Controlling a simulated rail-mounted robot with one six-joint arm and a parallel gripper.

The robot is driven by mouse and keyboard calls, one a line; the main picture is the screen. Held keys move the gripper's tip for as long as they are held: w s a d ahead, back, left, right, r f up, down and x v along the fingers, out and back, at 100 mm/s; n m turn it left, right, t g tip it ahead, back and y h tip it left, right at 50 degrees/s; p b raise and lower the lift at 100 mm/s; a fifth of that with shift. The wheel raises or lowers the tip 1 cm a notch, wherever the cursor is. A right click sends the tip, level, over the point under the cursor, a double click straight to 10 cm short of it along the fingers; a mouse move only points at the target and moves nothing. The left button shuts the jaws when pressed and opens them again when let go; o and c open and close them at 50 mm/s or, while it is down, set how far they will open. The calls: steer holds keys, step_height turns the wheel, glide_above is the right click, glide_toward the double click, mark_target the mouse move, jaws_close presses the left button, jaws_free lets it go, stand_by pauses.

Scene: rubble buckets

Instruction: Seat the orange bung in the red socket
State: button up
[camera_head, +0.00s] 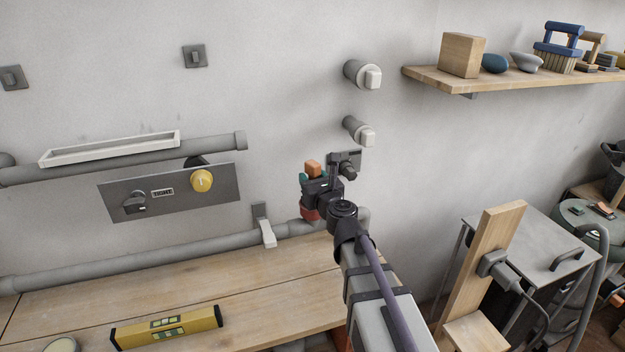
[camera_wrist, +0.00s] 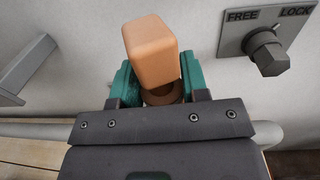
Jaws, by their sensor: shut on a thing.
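The orange bung (camera_head: 313,168) is held up in front of the wall by my gripper (camera_head: 314,178). In the wrist view the bung (camera_wrist: 152,48) is a rounded block between the two teal fingers of my gripper (camera_wrist: 155,85), which are shut on it. A red part, seemingly the red socket (camera_head: 309,212), shows just below my gripper in the head view, by the grey pipe, mostly hidden by my gripper. A dark reddish-brown round part shows under the bung in the wrist view. I cannot tell whether bung and socket touch.
A FREE/LOCK plate with a dark knob (camera_wrist: 267,52) is on the wall close to my gripper. A grey panel with a yellow knob (camera_head: 201,180) and a white lever (camera_head: 265,229) are to the left. A yellow level (camera_head: 167,327) lies on the wooden bench (camera_head: 270,290).

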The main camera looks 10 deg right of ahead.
steer(key=shift+f+b, duration=1.25)
steer(key=shift+f, duration=0.15)
steer(key=shift+f, duration=0.2)
steer(key=shift+r, duration=0.15)
steer(key=shift+r+p, duration=0.5)
steer(key=shift+f, duration=0.15)
stand_by(0.7)
steer(key=shift+r, duration=0.2)
stand_by(0.6)
steer(key=shift+f, duration=0.1)
stand_by(0.7)
stand_by(0.8)
